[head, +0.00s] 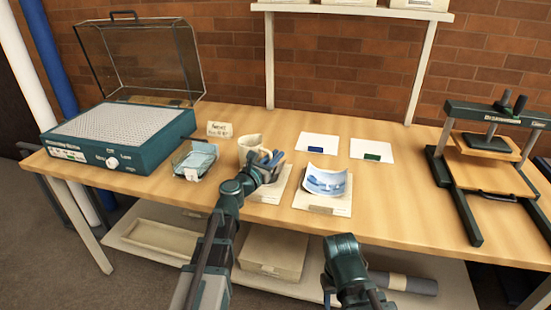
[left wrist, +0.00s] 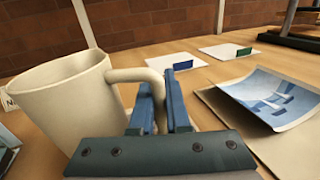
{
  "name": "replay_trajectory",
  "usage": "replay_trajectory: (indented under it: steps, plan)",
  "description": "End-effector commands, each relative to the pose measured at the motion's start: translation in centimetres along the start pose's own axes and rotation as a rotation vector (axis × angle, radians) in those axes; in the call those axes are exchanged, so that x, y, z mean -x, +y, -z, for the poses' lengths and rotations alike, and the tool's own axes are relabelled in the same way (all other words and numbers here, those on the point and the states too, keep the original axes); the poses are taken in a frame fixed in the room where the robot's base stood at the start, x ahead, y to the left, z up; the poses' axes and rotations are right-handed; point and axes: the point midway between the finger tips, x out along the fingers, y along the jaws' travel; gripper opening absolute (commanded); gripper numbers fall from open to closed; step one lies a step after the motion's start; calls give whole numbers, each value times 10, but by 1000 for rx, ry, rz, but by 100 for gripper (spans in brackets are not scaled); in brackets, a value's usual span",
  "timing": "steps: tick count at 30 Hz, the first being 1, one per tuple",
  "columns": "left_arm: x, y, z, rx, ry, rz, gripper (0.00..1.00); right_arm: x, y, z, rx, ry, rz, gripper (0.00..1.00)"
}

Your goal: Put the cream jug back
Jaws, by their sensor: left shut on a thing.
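The cream jug (head: 249,146) stands upright on the wooden table in the head view, behind my left gripper. In the left wrist view the jug (left wrist: 62,105) fills the left side, with its handle toward the gripper. My left gripper (head: 270,160) has its blue fingers (left wrist: 165,105) shut on the jug's handle. A pale flat board (head: 273,190) lies at the jug's base; whether the jug touches it is hidden. My right gripper is not clearly seen; only the right arm (head: 345,265) shows, low in front of the table.
A blue-and-white curled print (head: 325,181) lies on a pale board (head: 322,203) to the right. Two white cards, one with a blue tab (head: 317,146) and one with a green tab (head: 371,149), lie behind. A glass tray (head: 194,160) and a green-sided machine (head: 122,148) stand left; a press (head: 487,165) stands right.

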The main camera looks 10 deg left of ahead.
Motion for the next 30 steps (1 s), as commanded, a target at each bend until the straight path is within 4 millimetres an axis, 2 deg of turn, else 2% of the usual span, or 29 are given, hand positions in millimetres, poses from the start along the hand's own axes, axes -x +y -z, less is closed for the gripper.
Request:
replay_trajectory:
  steps: [4,5,9,10,23,30]
  plan:
    - [0,0,4,0,0,0,0,-4,0,0,0,0,0,50]
    - [0,0,4,0,0,0,16,-4,0,0,0,0,0,50]
    - [0,0,3,0,0,0,41,-3,0,0,0,0,0,50]
    - [0,0,3,0,0,0,44,-3,0,0,0,0,0,50]
    - [0,0,-2,0,0,0,44,2,0,0,0,0,0,50]
    - [22,-9,0,0,0,3,44,0,0,0,0,0,0,50]
